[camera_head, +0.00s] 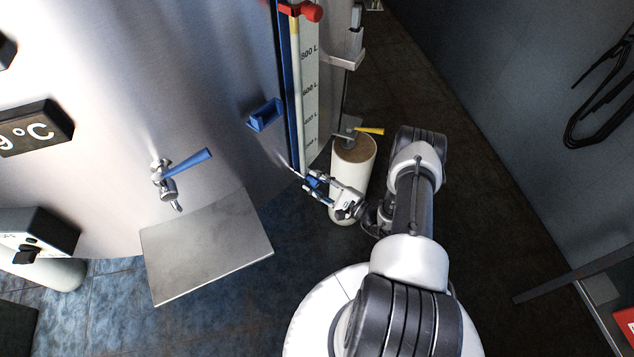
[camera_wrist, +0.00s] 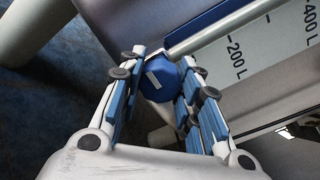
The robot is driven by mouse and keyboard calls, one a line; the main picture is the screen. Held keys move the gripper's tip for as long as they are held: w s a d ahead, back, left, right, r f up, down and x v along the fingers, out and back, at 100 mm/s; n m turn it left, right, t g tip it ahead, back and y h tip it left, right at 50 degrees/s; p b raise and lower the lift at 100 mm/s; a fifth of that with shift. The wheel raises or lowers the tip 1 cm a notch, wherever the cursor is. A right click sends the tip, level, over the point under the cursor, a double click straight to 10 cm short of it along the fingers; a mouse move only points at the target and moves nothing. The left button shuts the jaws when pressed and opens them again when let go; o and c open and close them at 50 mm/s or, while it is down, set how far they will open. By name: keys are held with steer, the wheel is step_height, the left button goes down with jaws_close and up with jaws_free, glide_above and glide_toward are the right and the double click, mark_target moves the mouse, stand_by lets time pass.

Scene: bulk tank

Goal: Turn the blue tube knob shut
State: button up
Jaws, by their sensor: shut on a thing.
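The blue tube knob (camera_wrist: 162,80) is round with a white bar mark across its face. It sits at the lower end of the level tube, beside the litre scale (camera_wrist: 250,50). In the wrist view my gripper (camera_wrist: 155,92) has its blue-padded fingers on either side of the knob, shut on it. The blue strip (camera_head: 289,100) and pale tube run up the tank's side.
A blue-handled tap (camera_head: 185,165) and a metal plate (camera_head: 205,248) are on the left. A blue bracket (camera_head: 265,115) is on the tank. A white cylinder (camera_head: 352,165) with a yellow-handled valve (camera_head: 367,131) stands close behind my gripper. A red valve (camera_head: 302,10) is above.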

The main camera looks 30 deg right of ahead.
steer(key=shift+m, duration=0.3)
steer(key=shift+c, duration=0.2)
steer(key=m, duration=0.9)
steer(key=shift+f+t, duration=0.1)
steer(key=shift+t, duration=0.2)
steer(key=m, duration=0.4)
steer(key=shift+m, duration=0.4)
steer(key=shift+m+h, duration=0.4)
steer(key=shift+m, duration=1.6)
steer(key=shift+s, duration=0.1)
steer(key=o, duration=1.1)
